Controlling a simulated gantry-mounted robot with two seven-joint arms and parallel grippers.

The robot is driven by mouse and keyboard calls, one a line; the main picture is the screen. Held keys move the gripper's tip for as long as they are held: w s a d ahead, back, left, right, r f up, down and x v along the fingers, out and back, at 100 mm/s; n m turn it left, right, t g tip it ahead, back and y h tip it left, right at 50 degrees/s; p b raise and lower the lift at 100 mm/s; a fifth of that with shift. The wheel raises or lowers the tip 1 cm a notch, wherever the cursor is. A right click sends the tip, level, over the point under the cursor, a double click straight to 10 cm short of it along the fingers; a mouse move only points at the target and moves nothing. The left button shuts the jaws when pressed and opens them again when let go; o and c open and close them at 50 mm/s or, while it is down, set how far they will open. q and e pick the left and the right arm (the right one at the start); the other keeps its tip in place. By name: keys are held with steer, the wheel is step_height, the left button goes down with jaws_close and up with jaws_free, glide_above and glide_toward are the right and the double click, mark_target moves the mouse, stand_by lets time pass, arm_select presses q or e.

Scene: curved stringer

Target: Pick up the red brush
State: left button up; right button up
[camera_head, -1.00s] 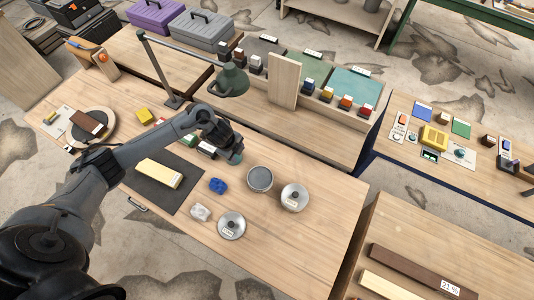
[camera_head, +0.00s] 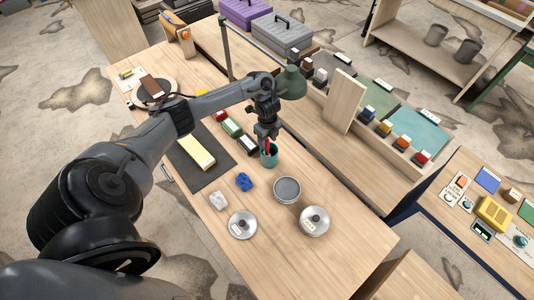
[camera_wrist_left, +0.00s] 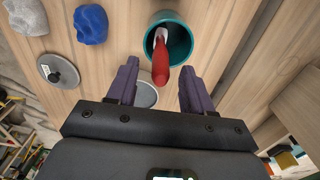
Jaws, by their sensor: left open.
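The red brush (camera_wrist_left: 160,62) stands in a teal cup (camera_wrist_left: 180,30) in the left wrist view, its red handle pointing up toward my camera. In the head view the teal cup (camera_head: 269,158) is on the wooden workbench below the green lamp, and the brush is mostly hidden by my gripper. My left gripper (camera_head: 267,137) is above the cup, pointing down. In the wrist view its two purple fingers (camera_wrist_left: 158,78) are open, one on each side of the handle's end, with gaps beside it. My right gripper is not in view.
Close to the cup are a round grey dish (camera_head: 286,189), two metal lids (camera_head: 314,220) (camera_head: 242,225), a blue lump (camera_head: 243,181) and a pale lump (camera_head: 218,200). A yellow block (camera_head: 197,151) lies on a dark mat. The green lamp (camera_head: 290,84) stands close to my wrist.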

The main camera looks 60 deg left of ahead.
mark_target(267, 151)
arm_select(q)
steer(key=shift+a+f, duration=0.15)
steer(key=shift+f, duration=2.2)
jaws_close()
steer(key=shift+r, duration=0.15)
